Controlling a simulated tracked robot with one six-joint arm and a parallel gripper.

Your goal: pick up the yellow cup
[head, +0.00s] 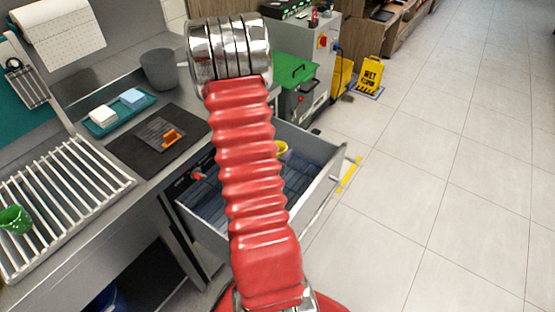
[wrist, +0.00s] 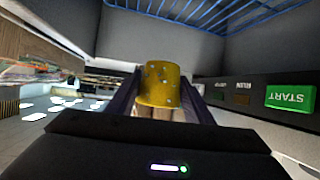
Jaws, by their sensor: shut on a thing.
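The yellow cup (wrist: 160,82) is between the two fingers of my gripper (wrist: 163,97) in the wrist view, and the gripper is shut on it. The cup has small pale spots on its side. In the head view only a small part of the yellow cup (head: 282,147) shows past my red arm, over the open drawer (head: 312,190). My gripper is hidden behind the arm there. I cannot tell whether the cup touches the drawer floor.
A green cup (head: 14,219) is on the slatted rack (head: 60,205) at left. A tray (head: 120,112) with sponges, a dark mat (head: 150,150) and a grey bin (head: 159,69) are on the counter. A yellow wet-floor sign (head: 371,76) stands on the tiled floor, which is open at right.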

